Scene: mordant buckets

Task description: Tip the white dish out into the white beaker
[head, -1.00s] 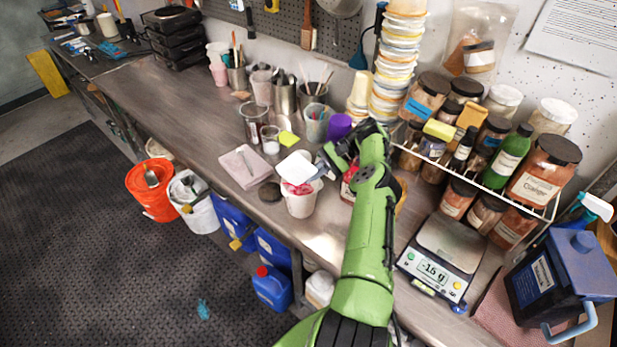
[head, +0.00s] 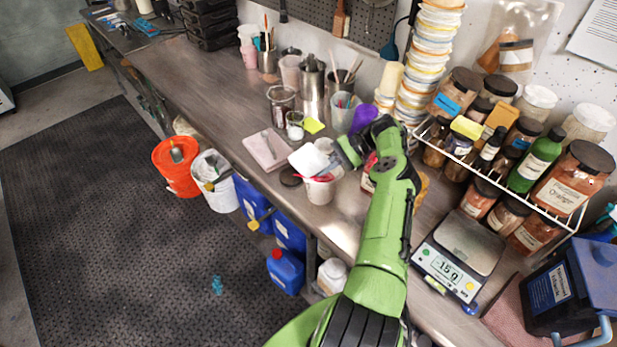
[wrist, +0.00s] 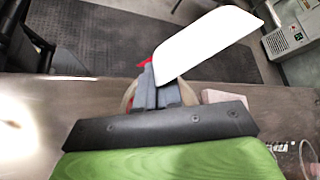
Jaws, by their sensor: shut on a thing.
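The white dish (head: 308,160) is held in my gripper (head: 338,157), tilted, over and slightly left of the white beaker's mouth. The dish also shows in the wrist view (wrist: 208,45) as a slanted white plate, with the fingers (wrist: 166,92) shut on its near edge. The white beaker (head: 319,190) stands upright on the bench below; in the wrist view it is mostly hidden behind the fingers. Something red shows at the beaker's mouth under the dish; I cannot tell whether it is a tool or contents. The dish's inside is not clear.
A pink pad (head: 265,150) and a dark round lid (head: 290,177) lie left of the beaker. Cups and metal cans stand behind. A scale (head: 458,255) and a wire rack of jars (head: 505,190) are on the right. The bench's front edge is close to the beaker.

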